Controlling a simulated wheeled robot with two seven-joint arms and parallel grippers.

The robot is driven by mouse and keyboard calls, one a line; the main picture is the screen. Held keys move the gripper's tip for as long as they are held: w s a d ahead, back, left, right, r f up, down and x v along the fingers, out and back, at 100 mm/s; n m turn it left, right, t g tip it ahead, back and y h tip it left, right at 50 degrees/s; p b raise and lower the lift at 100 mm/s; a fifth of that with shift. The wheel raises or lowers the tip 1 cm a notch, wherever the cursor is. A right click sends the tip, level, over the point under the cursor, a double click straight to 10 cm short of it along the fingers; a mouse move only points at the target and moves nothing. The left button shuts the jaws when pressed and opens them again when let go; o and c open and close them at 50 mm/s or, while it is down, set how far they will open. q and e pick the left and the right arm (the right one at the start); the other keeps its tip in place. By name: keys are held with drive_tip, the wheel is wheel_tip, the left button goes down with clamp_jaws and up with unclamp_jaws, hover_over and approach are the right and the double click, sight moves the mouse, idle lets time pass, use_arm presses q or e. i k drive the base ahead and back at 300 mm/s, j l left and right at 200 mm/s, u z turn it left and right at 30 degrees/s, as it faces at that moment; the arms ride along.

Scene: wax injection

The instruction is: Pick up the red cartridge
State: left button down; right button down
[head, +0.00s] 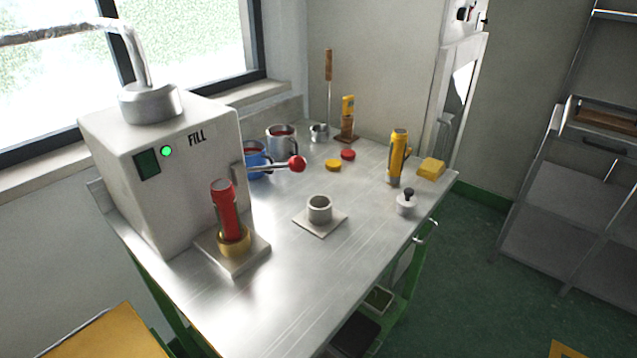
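The red cartridge (225,208) stands upright in a brass ring holder (234,240) on a square plate at the front of the white FILL machine (190,180). Its upper part is clear of the ring and its lower end is hidden inside it. The machine's lever with a red ball knob (297,164) sticks out to the right, behind and above the cartridge. Neither of my grippers shows in the head view.
A metal cup on a square plate (320,209) stands mid-table. A yellow cartridge-like tool (397,157), a yellow block (431,168) and a black-knobbed weight (405,203) stand at the right. Mugs (282,138) and small caps (333,165) sit behind. The table's front is clear.

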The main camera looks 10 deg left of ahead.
sight(224, 201)
drive_tip(key=u, duration=1.25)
drive_tip(key=l, duration=0.1)
